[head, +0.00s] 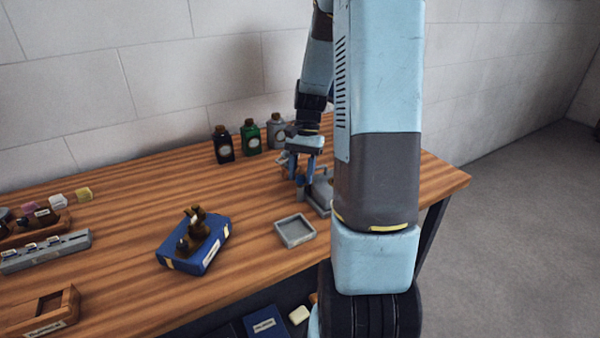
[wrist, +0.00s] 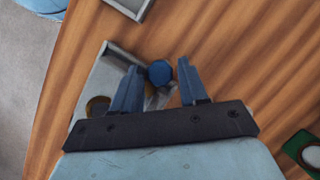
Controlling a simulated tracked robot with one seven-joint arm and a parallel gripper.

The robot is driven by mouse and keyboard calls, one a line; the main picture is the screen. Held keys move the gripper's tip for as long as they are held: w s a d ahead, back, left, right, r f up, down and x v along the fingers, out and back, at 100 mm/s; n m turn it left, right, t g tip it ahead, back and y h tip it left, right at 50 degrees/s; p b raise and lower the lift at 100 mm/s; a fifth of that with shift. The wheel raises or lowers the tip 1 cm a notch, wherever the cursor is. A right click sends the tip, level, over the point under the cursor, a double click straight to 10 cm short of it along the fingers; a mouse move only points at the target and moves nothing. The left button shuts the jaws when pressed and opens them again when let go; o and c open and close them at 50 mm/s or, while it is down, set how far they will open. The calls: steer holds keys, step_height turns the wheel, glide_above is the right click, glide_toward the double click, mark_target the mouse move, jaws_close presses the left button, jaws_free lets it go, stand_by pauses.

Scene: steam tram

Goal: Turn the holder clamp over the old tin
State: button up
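A grey metal holder (wrist: 119,63) lies on the wooden bench below my gripper in the wrist view. In the head view part of the holder (head: 322,188) shows, the rest hidden behind my arm. A round blue knob (wrist: 160,72), seemingly on the holder's clamp, stands at its edge. My gripper (wrist: 158,76) is open, with one finger on each side of the knob in the picture; I cannot tell whether either touches it. In the head view my gripper (head: 303,172) points down at the holder. A round brassy thing (wrist: 97,106), perhaps the old tin, is partly hidden by my gripper.
A shallow grey tray (head: 295,231) lies nearer on the bench (head: 130,240). Dark, green and grey bottles (head: 250,138) stand by the wall. A blue box (head: 205,254) with a dark brassy object on top is left of the tray. Racks (head: 45,250) stand far left.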

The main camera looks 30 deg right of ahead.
jaws_close()
steer(key=shift+n, duration=0.4)
steer(key=shift+o, duration=1.3)
jaws_free()
steer(key=v, duration=1.3)
steer(key=shift+w+r, duration=0.3)
steer(key=shift+d, duration=0.1)
